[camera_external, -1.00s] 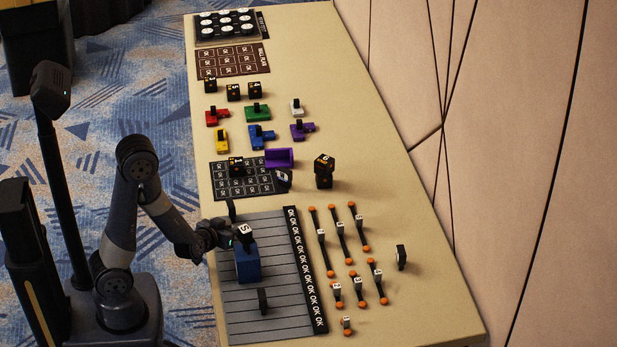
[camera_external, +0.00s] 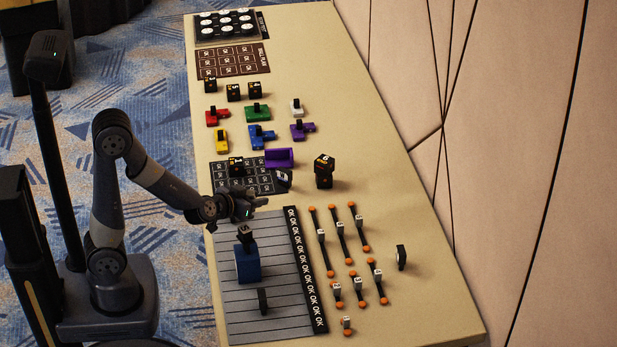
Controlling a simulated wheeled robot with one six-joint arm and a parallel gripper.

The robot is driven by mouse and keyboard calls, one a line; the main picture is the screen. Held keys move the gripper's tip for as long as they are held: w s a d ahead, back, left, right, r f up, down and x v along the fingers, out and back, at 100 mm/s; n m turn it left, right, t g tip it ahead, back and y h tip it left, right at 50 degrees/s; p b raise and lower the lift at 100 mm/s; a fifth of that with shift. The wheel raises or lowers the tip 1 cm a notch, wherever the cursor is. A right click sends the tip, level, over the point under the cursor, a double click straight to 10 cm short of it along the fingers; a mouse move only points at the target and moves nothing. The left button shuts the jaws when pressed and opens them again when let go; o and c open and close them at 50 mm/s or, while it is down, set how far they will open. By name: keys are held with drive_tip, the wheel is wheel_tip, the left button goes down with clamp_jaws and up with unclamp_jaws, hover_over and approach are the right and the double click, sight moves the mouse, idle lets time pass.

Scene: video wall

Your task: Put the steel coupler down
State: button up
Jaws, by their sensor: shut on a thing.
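My gripper (camera_external: 250,206) is over the far end of the grey slatted mat (camera_external: 285,268), pointing right. It is shut on a small dark thing, taken to be the steel coupler. The held thing is hard to tell apart from the dark fingers, and its shape and tilt cannot be made out. A blue block (camera_external: 247,267) with a dark labelled top stands on the mat just nearer than the gripper. A dark upright disc (camera_external: 262,300) stands on the mat nearer still. The gripper covers part of the mat's far edge.
Several orange-ended bars (camera_external: 340,235) lie right of the mat. Another dark disc (camera_external: 401,257) stands beyond them. A black grid mat (camera_external: 222,178), a purple holder (camera_external: 279,158) and stacked black cubes (camera_external: 323,172) are farther back.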

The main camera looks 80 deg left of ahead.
drive_tip(key=w+d+r+m+t+h+p, duration=0.1)
drive_tip(key=w+d+m+h+p, duration=0.15)
drive_tip(key=d, duration=0.45)
drive_tip(key=w+d+r+m+t+h+p, duration=0.1)
drive_tip(key=w+d+p, duration=0.25)
drive_tip(key=d, duration=0.35)
drive_tip(key=w+a+f+n+g+y+b, duration=0.15)
drive_tip(key=w+a, duration=0.35)
drive_tip(key=w, duration=0.6)
drive_tip(key=w+a+f+n+g+y+b, duration=0.15)
drive_tip(key=w+a, duration=0.35)
drive_tip(key=w, duration=0.6)
drive_tip(key=w+a+f+n+y+b, duration=0.2)
drive_tip(key=w+a, duration=0.3)
drive_tip(key=w, duration=0.6)
wheel_tip(320, 180, down, 10)
drive_tip(key=shift+w+r+b, duration=0.1)
drive_tip(key=shift+r+b, duration=0.05)
drive_tip(key=shift+b, duration=0.45)
drive_tip(key=shift+f, duration=0.6)
drive_tip(key=o, duration=1)
